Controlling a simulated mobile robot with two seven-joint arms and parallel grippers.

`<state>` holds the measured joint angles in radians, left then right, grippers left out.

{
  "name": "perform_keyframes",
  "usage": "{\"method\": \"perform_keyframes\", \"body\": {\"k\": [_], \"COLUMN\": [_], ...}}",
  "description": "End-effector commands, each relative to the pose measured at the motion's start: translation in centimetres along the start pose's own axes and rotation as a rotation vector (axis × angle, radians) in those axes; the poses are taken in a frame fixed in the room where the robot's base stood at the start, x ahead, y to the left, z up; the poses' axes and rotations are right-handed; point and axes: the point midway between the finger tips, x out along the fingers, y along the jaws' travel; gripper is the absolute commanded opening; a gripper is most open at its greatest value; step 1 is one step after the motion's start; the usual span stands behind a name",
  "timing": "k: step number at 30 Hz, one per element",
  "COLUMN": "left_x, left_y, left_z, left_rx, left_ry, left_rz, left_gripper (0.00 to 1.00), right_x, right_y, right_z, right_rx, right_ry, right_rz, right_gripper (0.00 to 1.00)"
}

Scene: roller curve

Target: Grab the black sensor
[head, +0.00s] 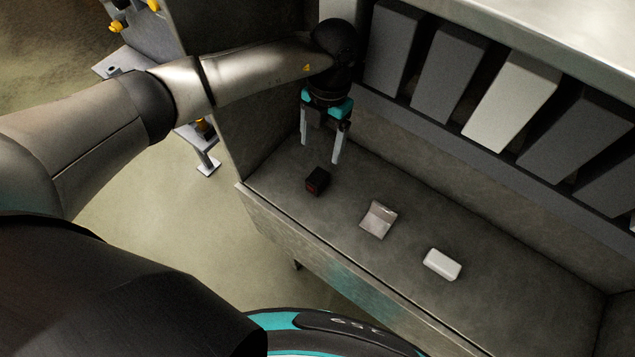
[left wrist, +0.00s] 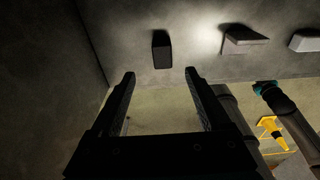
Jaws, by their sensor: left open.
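The black sensor (head: 317,181) is a small dark block with a red mark on one face. It sits on the grey bench near its left end in the head view. It also shows in the left wrist view (left wrist: 162,48), beyond my fingertips. My left gripper (head: 320,152) is open and empty, its fingers pointing down, above and behind the sensor and apart from it. In the left wrist view the two fingers (left wrist: 160,76) are spread with nothing between them.
On the same bench (head: 330,220), a bent light-grey metal piece (head: 378,218) and a white block (head: 442,264) lie to the right of the sensor. A back wall with a row of grey panels (head: 450,75) rises behind. A side wall stands at the left end.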

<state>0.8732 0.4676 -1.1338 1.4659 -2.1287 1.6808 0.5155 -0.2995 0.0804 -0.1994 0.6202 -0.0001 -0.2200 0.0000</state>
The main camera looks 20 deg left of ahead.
Motion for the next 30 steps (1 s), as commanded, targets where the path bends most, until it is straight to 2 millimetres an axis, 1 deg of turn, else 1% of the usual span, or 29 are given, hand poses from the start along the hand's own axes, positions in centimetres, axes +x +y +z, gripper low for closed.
{"method": "perform_keyframes", "body": {"k": [1,9,12,19,25,30], "left_x": [1.4,5.5,6.4,7.4,10.3,11.8], "left_y": [-0.1,-0.1,-0.1,-0.2,-0.5,-0.4], "left_z": [0.0,0.0,0.0,-0.1,-0.4,-0.3], "left_rx": [0.0,0.002,0.002,0.002,0.002,0.002], "left_ry": [0.001,0.0,0.0,0.0,0.0,-0.002], "left_rz": [-0.001,-0.003,-0.003,-0.004,-0.006,-0.004], "left_gripper": [0.8,0.8,0.8,0.8,0.8,0.8], "right_x": [1.0,3.7,4.3,4.8,6.5,7.6], "right_y": [0.0,-0.1,-0.1,-0.1,-0.1,-0.2], "right_z": [0.1,0.3,0.4,0.4,0.6,0.7], "right_rx": [0.0,-0.001,-0.001,-0.001,-0.001,-0.001], "right_ry": [0.0,0.0,0.0,0.0,0.0,0.0], "right_rz": [0.0,0.0,0.0,0.0,0.0,-0.001], "right_gripper": [0.0,0.0,0.0,0.0,0.0,0.0]}}
